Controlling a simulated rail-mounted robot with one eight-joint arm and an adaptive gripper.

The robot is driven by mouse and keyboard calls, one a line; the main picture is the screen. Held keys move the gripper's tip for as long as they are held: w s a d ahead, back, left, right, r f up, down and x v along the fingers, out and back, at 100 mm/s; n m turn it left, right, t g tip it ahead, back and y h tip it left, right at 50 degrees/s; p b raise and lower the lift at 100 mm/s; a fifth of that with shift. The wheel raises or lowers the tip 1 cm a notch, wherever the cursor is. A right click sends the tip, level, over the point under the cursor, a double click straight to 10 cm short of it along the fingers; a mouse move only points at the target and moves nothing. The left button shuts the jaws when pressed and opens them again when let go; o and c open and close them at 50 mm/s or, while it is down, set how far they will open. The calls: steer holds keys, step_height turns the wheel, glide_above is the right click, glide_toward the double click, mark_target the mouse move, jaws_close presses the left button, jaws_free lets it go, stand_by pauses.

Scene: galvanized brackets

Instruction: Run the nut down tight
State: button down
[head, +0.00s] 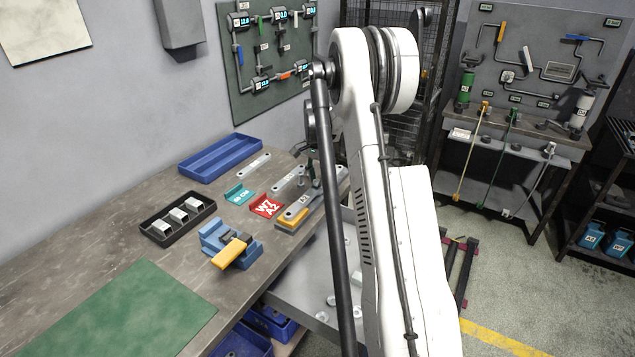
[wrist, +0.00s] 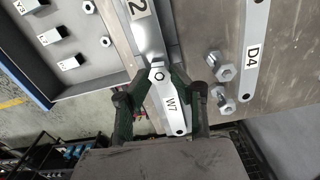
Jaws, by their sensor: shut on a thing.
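In the wrist view, a galvanized bracket marked W7 (wrist: 172,103) and a second bracket with a label ending in 2 (wrist: 147,33) meet end to end or overlap. A small silver nut (wrist: 158,75) sits where they meet. My gripper (wrist: 159,73) has its dark green fingers closed around the nut; the fingers hide part of it. How far down the nut sits cannot be told. In the head view my gripper (head: 312,168) is over the clamping fixture (head: 291,226) with a yellow handle, partly hidden by my arm.
In the wrist view, loose bolts with nuts (wrist: 222,70) and a bracket marked D4 (wrist: 252,50) lie to the right. In the head view, a red sign reading W7 A2 (head: 266,206), a blue vise (head: 229,240), a black tray (head: 160,235) and a blue tray (head: 221,158) stand on the bench.

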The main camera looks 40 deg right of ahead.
steer(key=m+b, duration=0.1)
steer(key=m, duration=0.3)
steer(key=shift+f, duration=0.1)
steer(key=m+b, duration=0.1)
steer(key=m, duration=0.3)
steer(key=shift+m+b, duration=0.3)
steer(key=shift+b, duration=0.1)
steer(key=m+b, duration=0.1)
steer(key=m, duration=0.7)
steer(key=shift+w+b, duration=0.1)
steer(key=shift+b, duration=0.3)
steer(key=c, duration=1.7)
jaws_free()
